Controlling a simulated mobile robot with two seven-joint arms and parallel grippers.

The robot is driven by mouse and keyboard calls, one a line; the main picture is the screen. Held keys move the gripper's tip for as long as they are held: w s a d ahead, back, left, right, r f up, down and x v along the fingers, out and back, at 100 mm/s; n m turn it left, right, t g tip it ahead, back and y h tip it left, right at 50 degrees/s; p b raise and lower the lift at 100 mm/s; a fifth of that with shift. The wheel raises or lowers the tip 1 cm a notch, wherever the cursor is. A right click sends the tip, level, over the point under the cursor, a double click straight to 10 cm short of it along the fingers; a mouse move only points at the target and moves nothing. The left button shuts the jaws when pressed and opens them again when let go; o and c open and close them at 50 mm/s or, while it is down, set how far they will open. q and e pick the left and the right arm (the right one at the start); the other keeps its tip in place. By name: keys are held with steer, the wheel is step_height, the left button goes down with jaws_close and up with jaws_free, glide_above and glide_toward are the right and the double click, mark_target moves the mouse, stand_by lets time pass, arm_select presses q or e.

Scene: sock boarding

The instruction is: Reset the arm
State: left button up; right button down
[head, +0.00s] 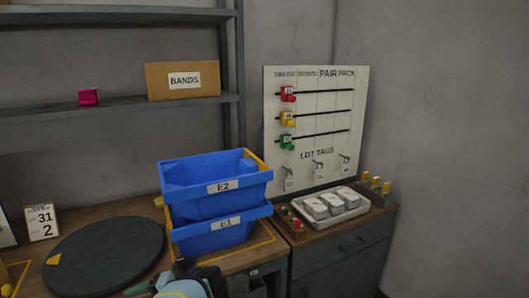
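Part of an arm of mine, dark with a pale blue rounded section, shows at the bottom edge left of centre, in front of the blue bins. It seems to be my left arm. Its fingertips cannot be made out, so I cannot tell whether that gripper is open or shut, or whether it holds anything. My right gripper is not in view.
Blue bins E2 (226,188) and E1 (226,223) are stacked on the wooden bench, beside a dark round turntable (104,258). A white tray (352,214) with pale packs sits right, below the white pair-pack board (350,100). A BANDS box (160,92) stands on the shelf.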

arm_select(q)
steer(key=s+d+f+m+t+h, duration=0.1)
steer(key=s+d+f+h, duration=0.4)
steer(key=f, duration=0.5)
steer(key=s+d+f+m+t+h, duration=0.1)
steer(key=s+d+f+m+h, duration=0.15)
steer(key=s+d+f, duration=0.45)
steer(key=s+d+f+m+t+h, duration=0.1)
steer(key=s+d+f+h, duration=0.25)
steer(key=s+f, duration=0.6)
steer(key=s+d+f+n+t+h+p, duration=0.1)
steer(key=s+n+t+h, duration=0.15)
steer(key=s+h, duration=0.45)
steer(key=s+a+r+t+y, duration=0.1)
steer(key=s+a+r+t, duration=0.3)
steer(key=s+r, duration=0.6)
steer(key=shift+s+a+r+y, duration=0.2)
steer(key=shift+s+a+y, duration=0.15)
steer(key=shift+a, duration=0.65)
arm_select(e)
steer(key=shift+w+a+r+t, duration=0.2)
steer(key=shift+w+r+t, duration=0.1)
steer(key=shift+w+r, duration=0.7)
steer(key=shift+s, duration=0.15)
